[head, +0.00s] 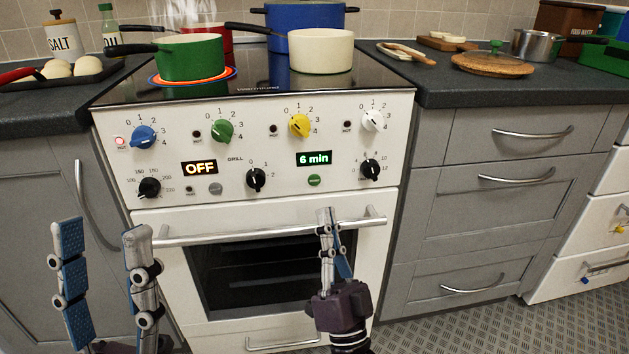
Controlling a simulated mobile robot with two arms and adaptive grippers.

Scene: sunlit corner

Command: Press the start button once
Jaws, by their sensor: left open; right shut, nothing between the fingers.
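A small round green button (314,180) with tiny lettering sits on the white stove's control panel, just below the lit "6 min" display (314,159). The lettering is too small to read for certain. A grey round button (215,188) sits below the "OFF" display (199,168). My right gripper (326,213) is shut and empty, pointing up in front of the oven handle. Its tips show a little below the green button and apart from it in the picture. My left gripper (101,230) is open and empty at the lower left, in front of the grey cabinet.
The oven handle bar (260,230) sticks out below the panel. Several knobs surround the buttons, including a black one (370,169) to the right. A green pot (190,60) stands on a glowing ring, and a cream pan (321,52) stands beside it on the hob.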

